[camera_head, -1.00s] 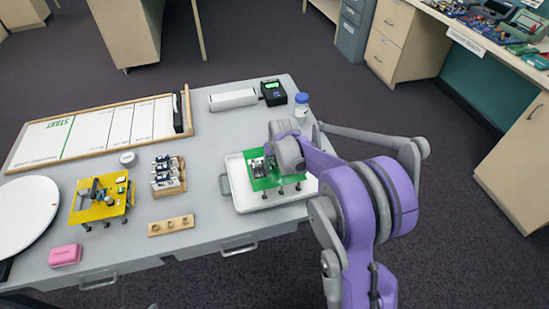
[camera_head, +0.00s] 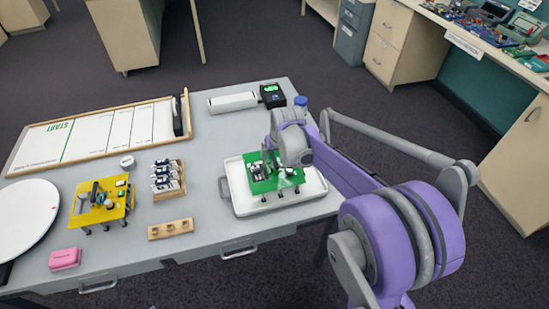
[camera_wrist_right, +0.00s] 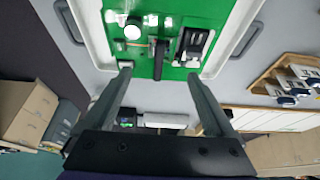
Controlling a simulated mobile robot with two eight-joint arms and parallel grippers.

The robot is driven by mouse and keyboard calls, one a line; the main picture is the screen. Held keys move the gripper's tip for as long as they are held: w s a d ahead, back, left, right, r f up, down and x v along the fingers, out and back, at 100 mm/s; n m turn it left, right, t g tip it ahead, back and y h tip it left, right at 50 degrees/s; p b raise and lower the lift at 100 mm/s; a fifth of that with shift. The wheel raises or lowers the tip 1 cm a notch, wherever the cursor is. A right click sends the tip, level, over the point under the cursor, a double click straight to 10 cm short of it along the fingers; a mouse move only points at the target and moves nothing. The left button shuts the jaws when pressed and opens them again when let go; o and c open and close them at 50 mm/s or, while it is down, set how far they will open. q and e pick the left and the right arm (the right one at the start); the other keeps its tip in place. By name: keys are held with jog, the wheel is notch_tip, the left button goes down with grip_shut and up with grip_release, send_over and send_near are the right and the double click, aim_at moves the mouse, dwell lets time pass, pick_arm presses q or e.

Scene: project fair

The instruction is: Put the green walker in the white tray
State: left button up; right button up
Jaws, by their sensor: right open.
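The green walker (camera_head: 262,186) stands on its short legs in the white tray (camera_head: 240,208) on the grey table. Its green plate with dark and white parts also shows in the wrist view (camera_wrist_right: 208,14). My right gripper (camera_head: 279,167) is above the walker. In the wrist view my right gripper (camera_wrist_right: 160,75) is open, its two fingers spread either side of the walker's dark upright part, with gaps between. The arm hides some of the tray's far side. My left gripper is out of view.
A yellow walker (camera_head: 102,211), a rack of small modules (camera_head: 170,180), a wooden block with holes (camera_head: 170,228) and a pink box (camera_head: 65,258) stand left of the tray. A blue-capped bottle (camera_head: 301,103) and a black device (camera_head: 272,94) are behind it.

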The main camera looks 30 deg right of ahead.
jog(key=s+a+r+n, duration=0.1)
jog(key=s+a+r, duration=0.1)
jog(key=s+a, duration=0.3)
jog(key=s+a+r, duration=0.3)
jog(key=s+a, duration=0.1)
jog(key=s, duration=0.4)
jog(key=s+a+f+n, duration=0.1)
jog(key=s+a+f, duration=0.1)
jog(key=s, duration=0.4)
jog(key=s+a+f+t+y, duration=0.1)
jog(key=s+a+f, duration=0.2)
jog(key=s, duration=0.4)
jog(key=shift+n, duration=0.4)
